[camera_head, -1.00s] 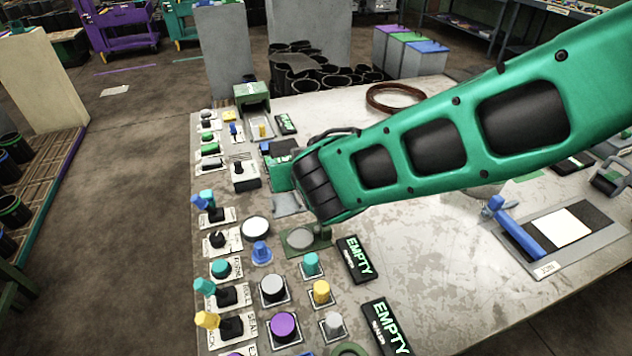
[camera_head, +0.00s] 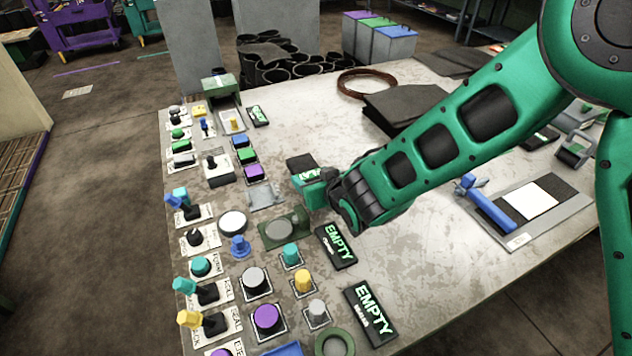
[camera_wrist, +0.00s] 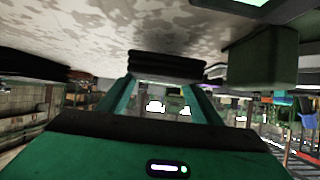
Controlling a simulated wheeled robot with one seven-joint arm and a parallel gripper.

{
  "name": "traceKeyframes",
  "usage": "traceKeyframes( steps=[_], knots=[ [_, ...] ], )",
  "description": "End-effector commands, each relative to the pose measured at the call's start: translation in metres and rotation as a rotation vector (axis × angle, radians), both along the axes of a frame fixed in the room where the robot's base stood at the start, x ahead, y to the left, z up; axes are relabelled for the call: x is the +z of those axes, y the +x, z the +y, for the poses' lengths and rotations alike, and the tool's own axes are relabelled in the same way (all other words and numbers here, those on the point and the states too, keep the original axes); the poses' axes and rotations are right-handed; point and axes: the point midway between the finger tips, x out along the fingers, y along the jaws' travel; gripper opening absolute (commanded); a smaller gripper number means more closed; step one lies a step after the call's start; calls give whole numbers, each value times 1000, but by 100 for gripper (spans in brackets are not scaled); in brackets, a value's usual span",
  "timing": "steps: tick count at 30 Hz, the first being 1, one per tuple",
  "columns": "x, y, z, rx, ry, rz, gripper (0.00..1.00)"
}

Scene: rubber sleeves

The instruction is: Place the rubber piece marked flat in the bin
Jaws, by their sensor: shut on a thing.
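My gripper (camera_head: 308,178) is low over the table, near the row of controls. It is shut on a black rubber piece (camera_head: 300,162), of which only a small part shows past the jaws. In the wrist view the black piece (camera_wrist: 165,66) spans between the two green fingers and looks layered. No marking on it can be read. Three grey bins (camera_head: 392,46) with green, purple and blue lids stand beyond the table's far edge. I cannot tell which bin is the task's.
Knobs, buttons and levers crowd the table's left side. Dark flat sheets (camera_head: 402,108) and a brown ring (camera_head: 366,82) lie toward the back. A board with a blue handle (camera_head: 490,208) is at right. The middle table (camera_head: 420,225) is clear.

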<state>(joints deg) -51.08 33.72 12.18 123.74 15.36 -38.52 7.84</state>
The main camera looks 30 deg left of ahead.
Motion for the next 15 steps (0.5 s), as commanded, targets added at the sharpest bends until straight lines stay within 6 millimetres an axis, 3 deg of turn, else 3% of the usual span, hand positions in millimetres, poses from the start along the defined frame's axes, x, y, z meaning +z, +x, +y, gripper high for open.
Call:
traceKeyframes(
  steps=[4,14,15],
  knots=[
    [-17,1,0,-1,0,0,28],
    [-19,1,0,-1,0,0,28],
    [-19,1,0,-1,-1,0,66]
  ],
)
